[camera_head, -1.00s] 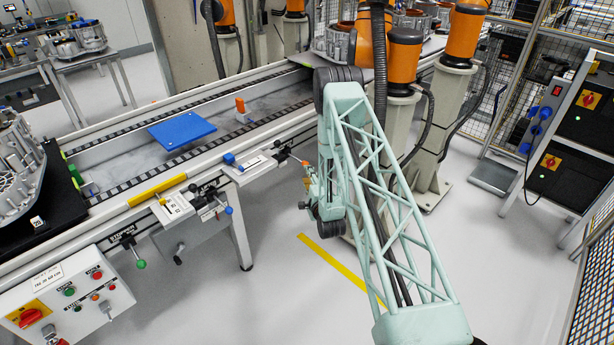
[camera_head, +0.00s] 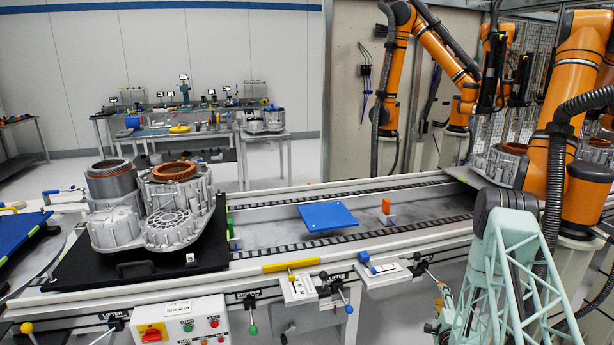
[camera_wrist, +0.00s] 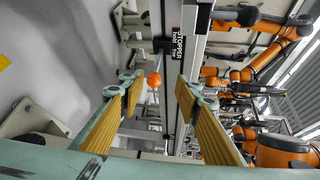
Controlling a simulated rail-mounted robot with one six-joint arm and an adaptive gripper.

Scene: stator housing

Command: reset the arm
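My pale green lattice arm (camera_head: 515,275) stands at the right of the head view, in front of the conveyor, folded downward. My gripper (camera_head: 440,312) shows only small at its lower left and is partly hidden at the picture's bottom. In the wrist view my gripper (camera_wrist: 158,88) is open, with its two yellow-padded fingers apart and nothing held between them. An orange ball knob (camera_wrist: 153,80) on a lever shows through the gap, beyond the fingertips.
The conveyor (camera_head: 380,237) runs alongside, with a blue plate (camera_head: 327,216) and orange stop block (camera_head: 386,208) on it. A stator housing (camera_head: 165,208) sits on a black tray (camera_head: 105,267) at left. Orange robot arms (camera_head: 575,110) stand close behind my arm. Levers line the conveyor's front.

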